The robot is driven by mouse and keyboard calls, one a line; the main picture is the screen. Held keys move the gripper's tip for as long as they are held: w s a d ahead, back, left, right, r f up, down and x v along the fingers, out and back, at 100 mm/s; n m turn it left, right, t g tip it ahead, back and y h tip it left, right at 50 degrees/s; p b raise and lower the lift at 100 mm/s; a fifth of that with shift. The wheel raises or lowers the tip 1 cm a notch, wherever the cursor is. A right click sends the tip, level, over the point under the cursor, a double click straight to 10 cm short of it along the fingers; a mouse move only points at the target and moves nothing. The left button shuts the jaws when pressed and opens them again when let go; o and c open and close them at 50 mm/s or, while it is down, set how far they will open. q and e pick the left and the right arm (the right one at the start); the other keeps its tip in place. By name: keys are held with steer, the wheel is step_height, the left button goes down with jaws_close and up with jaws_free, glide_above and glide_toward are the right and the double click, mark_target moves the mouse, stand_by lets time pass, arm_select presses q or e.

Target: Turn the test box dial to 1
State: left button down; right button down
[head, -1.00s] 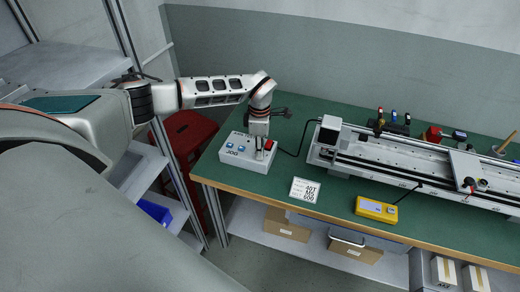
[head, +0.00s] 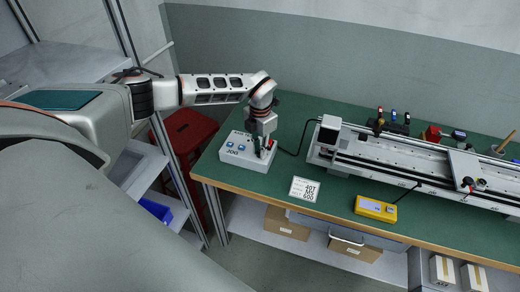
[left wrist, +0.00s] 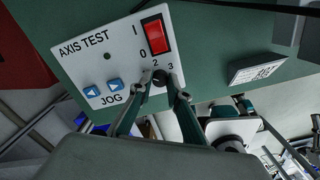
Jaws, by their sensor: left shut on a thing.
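The white test box (head: 236,152) stands at the left end of the green table. In the left wrist view its face reads AXIS TEST and shows a red rocker switch (left wrist: 155,35), two blue JOG buttons (left wrist: 115,85) and a small dark dial (left wrist: 159,76). Numbers 2 and 3 show beside the dial; the 1 is hidden and the pointer's direction cannot be told. My left gripper (head: 264,152) points down onto the box. Its fingers (left wrist: 158,87) are shut on the dial, one on each side. My right gripper is in neither view.
A cable runs from the box to the long gantry (head: 400,165) at the right. A white label card (head: 305,189) and a yellow device (head: 376,208) lie near the table's front edge. A red stool (head: 190,135) stands left of the table.

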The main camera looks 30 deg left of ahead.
arm_select(q)
steer(key=shift+n, duration=0.5)
steer(key=c, duration=2.2)
jaws_free()
step_height(320, 180, up, 12)
steer(key=shift+r, duration=0.1)
